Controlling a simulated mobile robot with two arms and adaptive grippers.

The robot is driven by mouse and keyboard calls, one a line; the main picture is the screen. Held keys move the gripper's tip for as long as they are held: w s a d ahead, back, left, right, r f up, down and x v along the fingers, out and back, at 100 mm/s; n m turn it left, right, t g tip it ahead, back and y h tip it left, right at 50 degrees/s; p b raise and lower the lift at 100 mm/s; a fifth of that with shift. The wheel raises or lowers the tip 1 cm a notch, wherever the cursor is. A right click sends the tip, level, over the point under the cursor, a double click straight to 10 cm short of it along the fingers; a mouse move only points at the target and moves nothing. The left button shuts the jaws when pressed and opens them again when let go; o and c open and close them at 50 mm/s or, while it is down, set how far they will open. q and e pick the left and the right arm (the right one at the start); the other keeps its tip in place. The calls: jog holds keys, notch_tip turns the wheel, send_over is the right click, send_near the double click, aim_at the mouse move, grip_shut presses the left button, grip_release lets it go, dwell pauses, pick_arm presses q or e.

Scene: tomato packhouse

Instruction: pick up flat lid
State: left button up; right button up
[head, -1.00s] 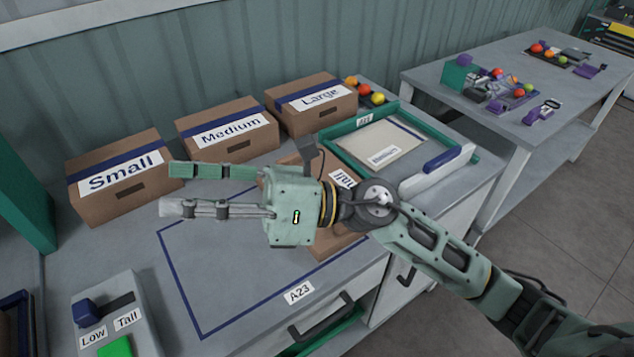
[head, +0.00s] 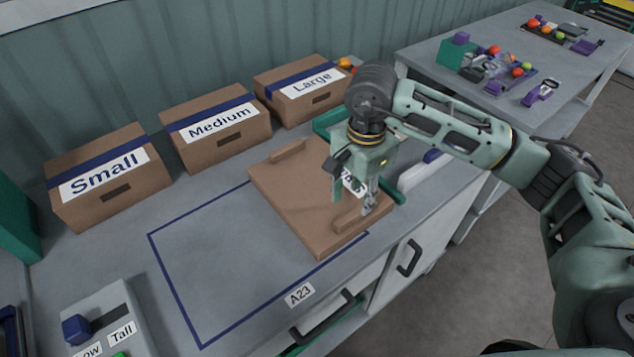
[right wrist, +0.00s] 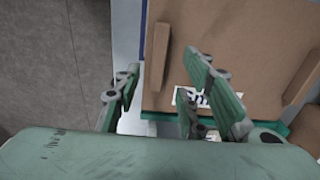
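A flat brown lid (head: 290,195) with a raised bar at each end lies on the bench, partly over the blue-outlined area. Its white label is partly hidden by my right gripper (head: 353,203), which points down over the lid's right end. In the right wrist view the lid (right wrist: 235,50) fills the upper right. Its near bar (right wrist: 158,58) lies between the lines of my gripper's spread fingers (right wrist: 165,66). The gripper is open and holds nothing; whether the tips touch the lid cannot be told. My left gripper is not in view.
Cardboard boxes marked Small (head: 108,180), Medium (head: 215,128) and Large (head: 308,90) stand along the wall. A green tray (head: 330,121) behind my gripper is mostly hidden. A Low/Tall switch box (head: 100,310) is at front left. The outlined area (head: 225,265) is mostly clear.

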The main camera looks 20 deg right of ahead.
aim_at(354, 212)
notch_tip(354, 212, down, 5)
jog(key=shift+s+r+p, duration=0.1)
jog(key=shift+s+p, duration=0.05)
jog(key=shift+p, duration=0.55)
grip_shut()
